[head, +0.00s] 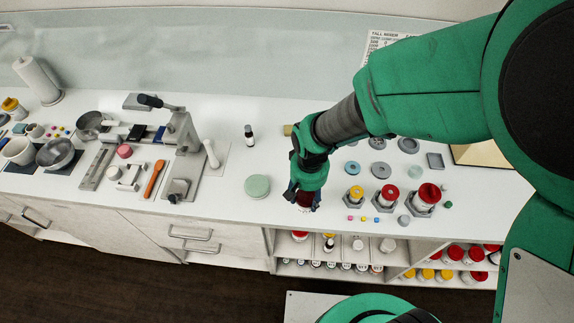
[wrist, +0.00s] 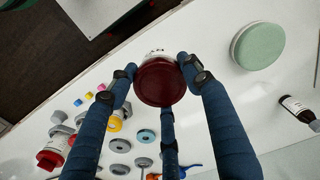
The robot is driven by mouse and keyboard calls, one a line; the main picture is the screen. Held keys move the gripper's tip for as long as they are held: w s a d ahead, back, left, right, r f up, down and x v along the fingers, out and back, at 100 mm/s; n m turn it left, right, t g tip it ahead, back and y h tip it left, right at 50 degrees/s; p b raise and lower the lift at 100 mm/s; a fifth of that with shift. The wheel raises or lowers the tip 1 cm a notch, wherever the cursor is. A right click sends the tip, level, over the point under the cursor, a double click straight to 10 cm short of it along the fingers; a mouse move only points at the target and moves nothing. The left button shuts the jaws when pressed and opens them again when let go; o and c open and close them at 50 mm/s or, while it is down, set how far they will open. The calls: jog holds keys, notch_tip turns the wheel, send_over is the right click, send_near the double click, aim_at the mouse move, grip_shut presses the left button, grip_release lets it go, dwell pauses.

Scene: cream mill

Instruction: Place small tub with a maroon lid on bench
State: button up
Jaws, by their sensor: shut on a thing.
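The small tub with a maroon lid (wrist: 160,82) is between the blue fingers of my gripper (head: 303,195) in the wrist view. Its white side shows a little beyond the lid. In the head view the tub (head: 305,200) is partly hidden by the fingers, with its dark red lid visible between them. My gripper is shut on the tub near the front edge of the white bench (head: 272,150). I cannot tell whether the tub's base touches the bench.
A pale green round tub (head: 257,186) stands left of my gripper. Yellow- and red-lidded jars (head: 388,194) stand to the right, with small coloured cubes (head: 363,219) in front. Bare bench lies between the green tub and my gripper.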

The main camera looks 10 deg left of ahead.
jog(key=w+a, duration=0.3)
jog(key=w, duration=0.3)
jog(key=w+a+f, duration=0.1)
jog(key=w+a, duration=0.2)
jog(key=w, duration=0.4)
jog(key=shift+f+b, duration=0.15)
jog(key=shift+b, duration=0.2)
jog(key=shift+w, duration=0.15)
jog(key=shift+w+a+f, duration=0.1)
jog(key=shift+w+f, duration=0.05)
jog(key=shift+f, duration=0.75)
jog(key=shift+w+a+f, duration=0.1)
jog(key=shift+w+f, duration=0.05)
jog(key=shift+f, duration=0.75)
jog(key=shift+f+b, duration=0.1)
jog(key=shift+b, duration=0.2)
jog(key=o, duration=1.3)
notch_tip(320, 180, up, 12)
jog(key=p, duration=0.1)
